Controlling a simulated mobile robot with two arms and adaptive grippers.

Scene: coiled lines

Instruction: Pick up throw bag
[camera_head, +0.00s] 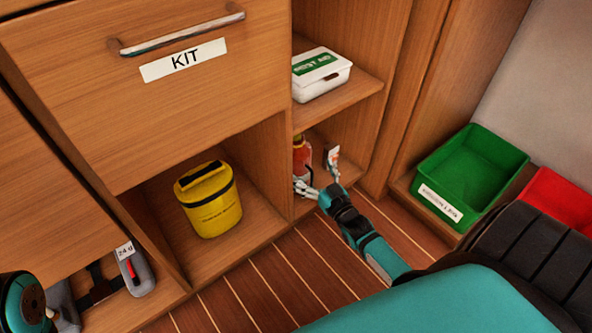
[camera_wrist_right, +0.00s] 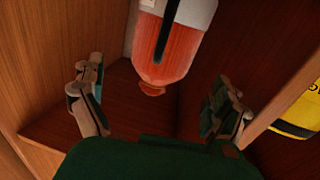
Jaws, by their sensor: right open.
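A red-orange rounded thing (camera_head: 302,158), which looks like the throw bag, stands in the lower right compartment. I cannot read a label on it. In the right wrist view its red-orange body (camera_wrist_right: 168,50) has a pale band, a dark strip and a small nub. My right gripper (camera_head: 317,174) reaches into the front of this compartment. In the right wrist view the gripper (camera_wrist_right: 155,95) is open, with its fingers wide apart and nothing between them. The red-orange thing lies beyond the fingers. My left gripper is out of view; only part of my left arm shows at lower left.
A white first aid box (camera_head: 320,74) sits on the shelf above. A KIT drawer (camera_head: 180,95) is shut. Green (camera_head: 468,172) and red (camera_head: 560,197) bins stand at right.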

